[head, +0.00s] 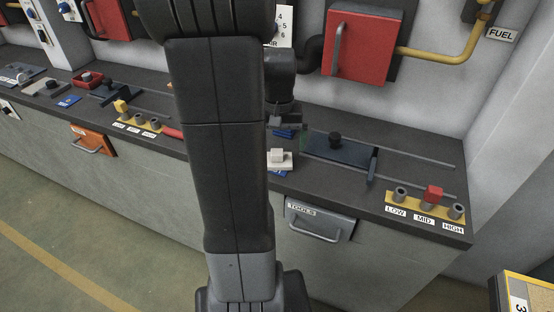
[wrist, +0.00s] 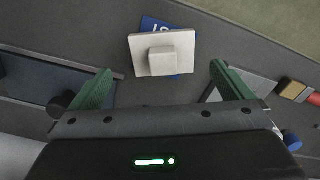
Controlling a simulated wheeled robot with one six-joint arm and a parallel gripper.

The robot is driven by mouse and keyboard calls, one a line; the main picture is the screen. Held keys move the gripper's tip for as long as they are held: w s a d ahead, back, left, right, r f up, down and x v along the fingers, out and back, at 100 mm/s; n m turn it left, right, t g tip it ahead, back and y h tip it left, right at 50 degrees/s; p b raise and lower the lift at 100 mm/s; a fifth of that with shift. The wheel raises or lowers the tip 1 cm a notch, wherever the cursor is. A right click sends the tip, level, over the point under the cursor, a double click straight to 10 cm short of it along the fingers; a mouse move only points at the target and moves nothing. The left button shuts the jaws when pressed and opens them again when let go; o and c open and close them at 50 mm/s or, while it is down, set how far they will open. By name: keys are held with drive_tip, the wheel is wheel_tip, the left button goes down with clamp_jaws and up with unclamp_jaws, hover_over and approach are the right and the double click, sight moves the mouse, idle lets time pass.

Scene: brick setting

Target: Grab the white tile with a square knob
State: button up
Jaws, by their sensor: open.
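The white tile (head: 279,160) with a square knob sits on the dark counter, just right of my arm in the head view. In the wrist view the white tile (wrist: 151,63) lies flat with its knob up, partly over a blue label (wrist: 154,25). My gripper (wrist: 160,82) is open, its two green fingers spread to either side of the tile's near edge. The tile is between and slightly beyond the fingers, and nothing is held. In the head view my arm hides part of the counter, and the gripper is mostly hidden behind the wrist.
A dark blue plate with a black knob (head: 335,140) sits between rails to the right. A TOOLS drawer (head: 320,222) is below the counter's edge. A red box (head: 365,45) hangs on the wall.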

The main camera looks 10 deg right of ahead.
sight(277, 151)
wheel_tip(277, 151, down, 4)
drive_tip(key=shift+w+a+f, duration=0.1)
drive_tip(key=shift+a+f, duration=0.05)
drive_tip(key=shift+f, duration=0.1)
drive_tip(key=shift+c, duration=0.4)
drive_tip(key=c, duration=1.1)
drive_tip(key=shift+o, duration=0.2)
drive_tip(key=shift+r, duration=0.15)
